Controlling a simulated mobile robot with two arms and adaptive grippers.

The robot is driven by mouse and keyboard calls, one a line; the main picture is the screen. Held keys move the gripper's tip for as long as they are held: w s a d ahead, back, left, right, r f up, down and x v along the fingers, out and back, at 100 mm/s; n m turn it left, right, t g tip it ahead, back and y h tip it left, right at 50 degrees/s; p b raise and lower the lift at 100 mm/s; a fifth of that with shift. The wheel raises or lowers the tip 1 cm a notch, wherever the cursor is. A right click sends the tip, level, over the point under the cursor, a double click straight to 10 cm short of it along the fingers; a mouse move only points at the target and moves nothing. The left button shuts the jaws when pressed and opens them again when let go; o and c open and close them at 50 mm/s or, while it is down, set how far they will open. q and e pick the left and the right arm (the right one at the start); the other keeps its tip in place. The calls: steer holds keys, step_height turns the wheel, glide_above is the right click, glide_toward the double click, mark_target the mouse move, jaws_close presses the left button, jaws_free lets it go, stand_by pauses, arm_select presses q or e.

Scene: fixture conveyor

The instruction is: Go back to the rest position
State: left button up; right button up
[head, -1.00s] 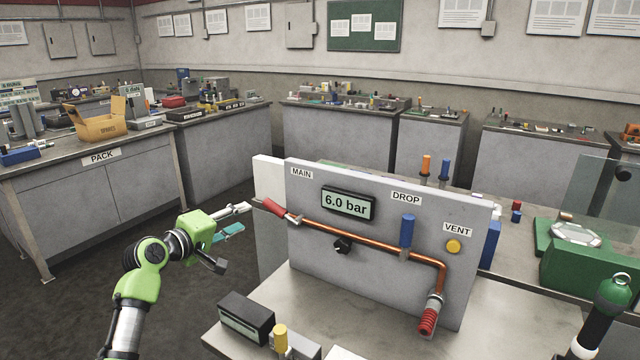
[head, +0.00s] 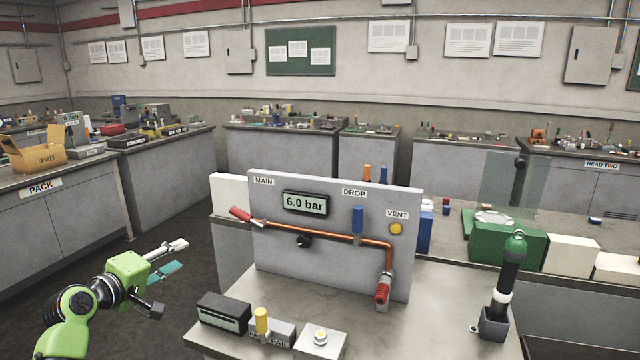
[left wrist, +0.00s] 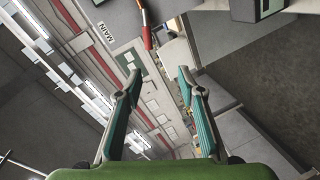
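My left gripper (head: 172,258) is at the lower left in the head view, left of the grey panel (head: 330,199) and clear of it. In the left wrist view its two teal-padded fingers (left wrist: 157,112) are spread apart with nothing between them. The red handle (head: 240,215) marked MAIN sits at the left end of the copper pipe (head: 320,233); it also shows in the left wrist view (left wrist: 147,37), beyond the fingers. The panel display reads 6.0 bar. My right gripper is in neither view.
A green fixture (head: 500,240) stands behind. The PACK bench (head: 60,215) is at left, with open floor (head: 165,300) between.

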arm_select(q)
steer(key=s+d+f+m+g, duration=0.3)
steer(key=s+d+f, duration=0.2)
steer(key=s+f, duration=0.45)
steer(key=s+d+f+m+g, duration=0.35)
steer(key=s+d+f, duration=0.3)
steer(key=f, duration=0.55)
steer(key=s+d+f+m+g+y, duration=0.1)
steer(key=s+f+m+g, duration=0.15)
steer(key=s, duration=0.75)
steer(key=s+d+f+m+g+y, duration=0.1)
steer(key=s+f+m+y, duration=0.15)
steer(key=s, duration=0.75)
steer(key=s+d+f+m+g+y, duration=0.1)
steer(key=s+f+g, duration=0.15)
steer(key=s, duration=0.85)
step_height(320, 180, down, 27)
steer(key=s, duration=0.2)
steer(key=s+a+f, duration=0.1)
steer(key=s+f, duration=0.6)
steer(key=s, duration=0.1)
steer(key=s+a+f+g, duration=0.1)
steer(key=s+a+f, duration=0.1)
steer(key=s+f, duration=0.6)
steer(key=shift+s+a+f, duration=0.15)
steer(key=shift+s+a, duration=0.05)
steer(key=shift+a, duration=0.05)
